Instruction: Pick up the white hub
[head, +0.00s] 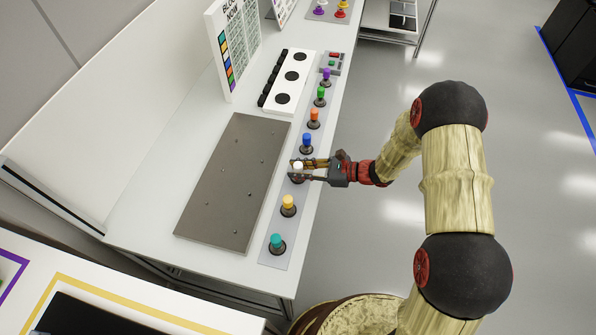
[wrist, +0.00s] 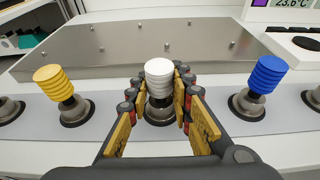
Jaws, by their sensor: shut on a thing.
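The white hub (wrist: 159,78) stands upright on a dark round base in the middle of the wrist view, and its white top (head: 298,165) also shows in the head view. It is in a row of coloured hubs along the bench's front edge, between the yellow hub (head: 288,202) and the blue hub (head: 307,140). My gripper (head: 302,169) reaches in from the right. Its two yellow-padded fingers (wrist: 159,100) lie on either side of the white hub's lower part and are shut on it. The hub still sits at its base; the lower contact is partly hidden by the fingers.
The yellow hub (wrist: 57,82) and blue hub (wrist: 262,80) stand close on either side of my gripper. Orange, green, purple and teal (head: 276,242) hubs continue the row. A grey metal plate (head: 225,185) lies behind. A white block (head: 290,82) with black discs and a sign (head: 232,45) stand farther along.

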